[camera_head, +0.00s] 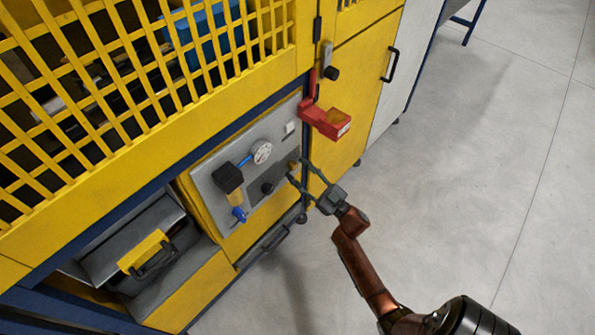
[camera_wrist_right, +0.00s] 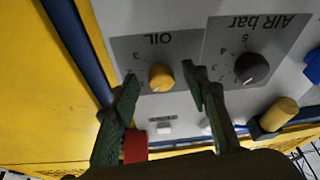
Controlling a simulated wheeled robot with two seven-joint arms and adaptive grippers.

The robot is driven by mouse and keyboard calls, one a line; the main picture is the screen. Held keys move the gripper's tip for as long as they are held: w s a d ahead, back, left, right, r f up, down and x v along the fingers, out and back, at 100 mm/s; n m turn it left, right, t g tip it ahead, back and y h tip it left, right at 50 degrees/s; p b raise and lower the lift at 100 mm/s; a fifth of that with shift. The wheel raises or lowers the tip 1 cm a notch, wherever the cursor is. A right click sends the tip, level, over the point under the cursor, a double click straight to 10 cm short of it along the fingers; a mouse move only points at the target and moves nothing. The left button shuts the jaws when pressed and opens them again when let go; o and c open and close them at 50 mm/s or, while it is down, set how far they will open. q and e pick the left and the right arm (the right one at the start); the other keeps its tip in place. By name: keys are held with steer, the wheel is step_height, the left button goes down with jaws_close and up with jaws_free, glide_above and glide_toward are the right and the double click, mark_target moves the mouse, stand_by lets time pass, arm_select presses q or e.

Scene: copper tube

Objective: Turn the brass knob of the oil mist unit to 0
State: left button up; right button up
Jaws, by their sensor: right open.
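The brass knob (camera_wrist_right: 161,77) sits on a grey plate (camera_wrist_right: 184,46) marked OIL, upside down in the right wrist view. Small scale figures surround it, but its setting is too small to read. In the head view the knob (camera_head: 294,164) is small, at the right end of the grey panel (camera_head: 206,188). My right gripper (camera_head: 297,169) is open at the panel. In the wrist view the right gripper's fingertips (camera_wrist_right: 161,76) lie one on each side of the knob with visible gaps. I cannot tell how deep they reach around it. My left gripper is out of view.
A black knob (camera_wrist_right: 251,69) marked AIR bar is close beside the right-hand finger. A gauge (camera_head: 262,152) and a black-topped filter unit (camera_head: 229,179) are on the panel. A red bracket-like part (camera_head: 326,122) juts out above my gripper. The floor (camera_head: 480,190) at right is clear.

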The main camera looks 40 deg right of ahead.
steer(key=shift+c, duration=0.3)
jaws_close()
